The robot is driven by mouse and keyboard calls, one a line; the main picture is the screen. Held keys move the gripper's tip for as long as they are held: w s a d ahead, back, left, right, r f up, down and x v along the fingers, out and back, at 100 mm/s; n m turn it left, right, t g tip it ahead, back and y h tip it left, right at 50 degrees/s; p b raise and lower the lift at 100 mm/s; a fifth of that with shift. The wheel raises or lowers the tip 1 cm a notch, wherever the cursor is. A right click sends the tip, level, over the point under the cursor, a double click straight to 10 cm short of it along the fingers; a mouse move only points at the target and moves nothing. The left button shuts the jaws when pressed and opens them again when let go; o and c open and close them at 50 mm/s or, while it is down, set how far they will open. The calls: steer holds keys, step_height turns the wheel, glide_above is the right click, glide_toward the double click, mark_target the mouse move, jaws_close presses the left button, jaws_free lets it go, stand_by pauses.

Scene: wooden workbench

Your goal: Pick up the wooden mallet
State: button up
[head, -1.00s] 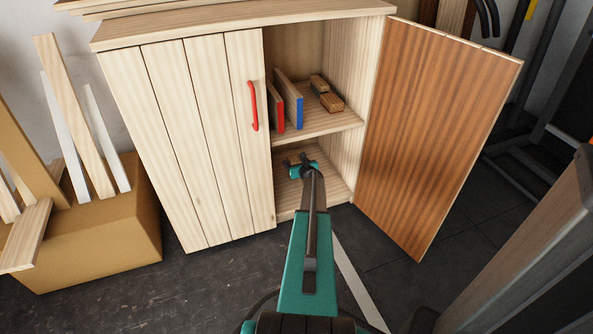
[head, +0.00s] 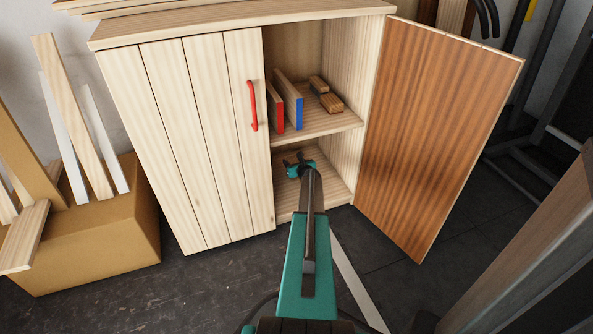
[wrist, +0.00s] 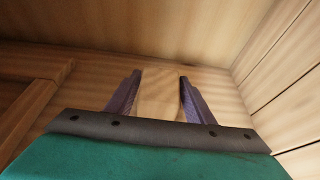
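My gripper (head: 298,159) reaches into the lower compartment of the cabinet, past the shelf edge. In the wrist view its two purple-grey fingers (wrist: 160,82) stand on either side of a pale wooden piece (wrist: 160,98). This piece looks like part of the wooden mallet, but its full shape is hidden. It lies very close to both fingers; I cannot tell whether they press on it. In the head view the mallet cannot be made out around the gripper.
The cabinet (head: 185,130) has its left door shut and its right door (head: 440,130) swung wide open. The shelf (head: 315,125) above my gripper holds a red-edged board, a blue-edged board (head: 290,100) and wooden blocks (head: 328,97). A cardboard box (head: 95,240) with planks stands left.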

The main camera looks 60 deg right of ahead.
mark_target(292, 158)
steer(key=c, duration=1)
steer(key=shift+c, duration=0.2)
steer(key=shift+r, duration=0.1)
steer(key=shift+r+p, duration=1.15)
steer(key=shift+r, duration=0.5)
steer(key=shift+a+r, duration=0.15)
steer(key=shift+r, duration=0.15)
steer(key=s+a+p, duration=0.1)
steer(key=s+a, duration=0.2)
steer(key=a, duration=0.4)
steer(key=s+a+r+p, duration=0.1)
steer(key=s+a, duration=0.3)
steer(key=a, duration=0.3)
steer(key=shift+p, duration=0.35)
